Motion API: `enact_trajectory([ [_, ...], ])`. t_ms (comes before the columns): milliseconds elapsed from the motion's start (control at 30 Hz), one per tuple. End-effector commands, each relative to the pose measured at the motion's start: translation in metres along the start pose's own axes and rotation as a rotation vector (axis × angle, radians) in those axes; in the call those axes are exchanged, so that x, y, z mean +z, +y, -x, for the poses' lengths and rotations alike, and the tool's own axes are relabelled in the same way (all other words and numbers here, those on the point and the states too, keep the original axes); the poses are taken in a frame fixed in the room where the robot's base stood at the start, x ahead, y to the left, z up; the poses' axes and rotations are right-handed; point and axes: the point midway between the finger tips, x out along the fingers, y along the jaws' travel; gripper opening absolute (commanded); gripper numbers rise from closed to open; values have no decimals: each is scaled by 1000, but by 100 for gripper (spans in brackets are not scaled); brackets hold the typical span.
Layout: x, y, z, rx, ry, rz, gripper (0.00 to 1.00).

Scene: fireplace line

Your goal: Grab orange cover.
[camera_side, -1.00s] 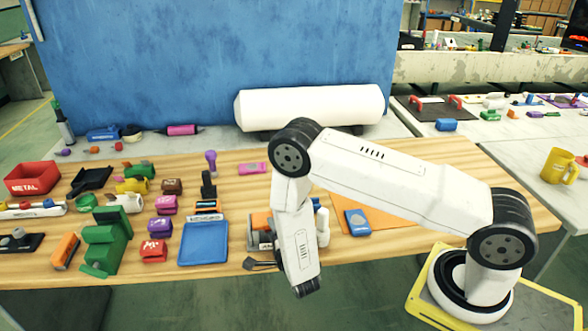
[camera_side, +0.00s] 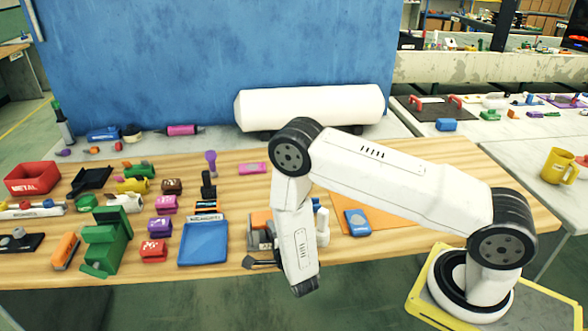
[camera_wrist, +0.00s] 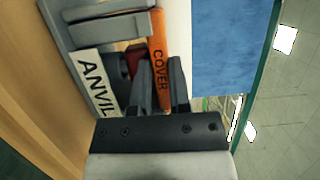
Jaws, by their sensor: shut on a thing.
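The orange cover (camera_wrist: 159,50), a flat upright piece lettered COVER, stands in the wrist view between the two grey fingers of my gripper (camera_wrist: 162,82). The fingers are shut on it, one on each side. It stands beside grey parts and a white label (camera_wrist: 96,82) reading ANVIL. In the side view an orange piece (camera_side: 261,219) shows just left of my arm, partly hidden by it. My gripper (camera_side: 262,263) shows low at the table's front edge, its fingertips small and hard to make out.
A blue tray (camera_side: 203,245) lies left of my gripper. Several colored parts and a red METAL bin (camera_side: 31,178) fill the left side.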

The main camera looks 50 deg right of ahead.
Motion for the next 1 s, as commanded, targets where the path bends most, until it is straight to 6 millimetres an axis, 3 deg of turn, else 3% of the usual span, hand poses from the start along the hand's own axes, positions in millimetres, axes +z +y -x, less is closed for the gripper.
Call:
enact_trajectory([
  [367,-1,-8,1,11,1,3,0],
  [1000,0,-80,0,5,0,0,0],
])
